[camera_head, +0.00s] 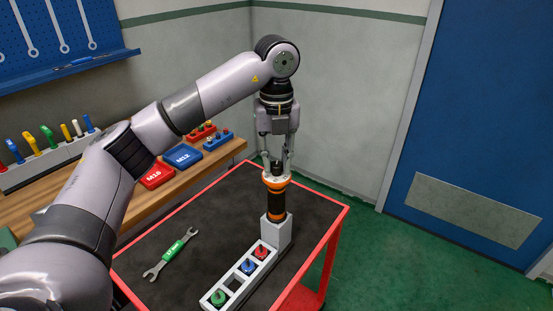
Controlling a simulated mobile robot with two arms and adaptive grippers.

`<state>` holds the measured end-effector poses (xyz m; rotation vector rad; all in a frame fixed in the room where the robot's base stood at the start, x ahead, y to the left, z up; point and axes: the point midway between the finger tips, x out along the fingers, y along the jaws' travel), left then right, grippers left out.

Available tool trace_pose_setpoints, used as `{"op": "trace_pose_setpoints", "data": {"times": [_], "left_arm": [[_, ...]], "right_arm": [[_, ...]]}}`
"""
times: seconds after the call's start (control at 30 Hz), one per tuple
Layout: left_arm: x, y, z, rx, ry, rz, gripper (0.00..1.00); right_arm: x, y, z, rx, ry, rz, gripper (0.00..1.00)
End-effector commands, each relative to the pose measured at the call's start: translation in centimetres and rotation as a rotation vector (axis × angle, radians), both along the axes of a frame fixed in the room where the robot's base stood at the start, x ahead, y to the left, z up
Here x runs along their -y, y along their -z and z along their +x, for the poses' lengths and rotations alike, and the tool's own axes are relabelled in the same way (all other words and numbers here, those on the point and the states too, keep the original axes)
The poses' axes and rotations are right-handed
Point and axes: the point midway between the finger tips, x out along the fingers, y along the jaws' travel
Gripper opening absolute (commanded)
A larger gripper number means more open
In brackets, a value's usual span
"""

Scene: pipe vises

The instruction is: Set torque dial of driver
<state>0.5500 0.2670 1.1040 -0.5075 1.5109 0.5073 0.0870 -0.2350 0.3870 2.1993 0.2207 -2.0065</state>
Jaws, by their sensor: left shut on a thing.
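The driver (276,205) stands upright with a black and orange body in a grey holder (277,232) on the cart. A pale ring with orange marks, which looks like its torque dial (275,182), sits near its top. My left gripper (276,167) comes down from above and is shut on the top of the driver, with its fingers on either side of the dark upper part. The dial's setting is too small to read. My right gripper is not in view.
A grey rack (233,285) in front of the holder carries green, blue and red pieces. A green-handled wrench (172,254) lies on the black-topped cart (190,215) with red edges. A wooden bench (215,160) holds red and blue boxes behind.

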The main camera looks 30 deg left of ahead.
Motion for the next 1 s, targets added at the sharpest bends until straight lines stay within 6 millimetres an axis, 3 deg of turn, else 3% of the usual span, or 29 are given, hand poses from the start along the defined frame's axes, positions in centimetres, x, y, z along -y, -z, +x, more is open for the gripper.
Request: {"op": "trace_pose_setpoints", "data": {"times": [0.23, 0.27, 0.53, 0.87, 1.0], "left_arm": [[0.0, 0.0, 0.0, 0.001, 0.001, 0.0, 0.0], [0.0, 0.0, 0.0, 0.001, 0.001, 0.0, 0.25], [0.0, 0.0, 0.0, 0.0, 0.002, 0.0, 0.43], [0.0, -0.1, 0.0, 0.001, 0.002, 0.001, 0.44], [0.0, -1.4, 0.1, 0.004, 0.001, 0.0, 0.44]], "right_arm": [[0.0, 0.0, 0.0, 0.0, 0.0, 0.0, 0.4], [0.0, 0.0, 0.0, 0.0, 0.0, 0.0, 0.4], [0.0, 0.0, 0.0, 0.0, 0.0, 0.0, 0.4], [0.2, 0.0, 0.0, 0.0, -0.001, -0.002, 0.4], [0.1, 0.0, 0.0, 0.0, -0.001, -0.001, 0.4]]}}
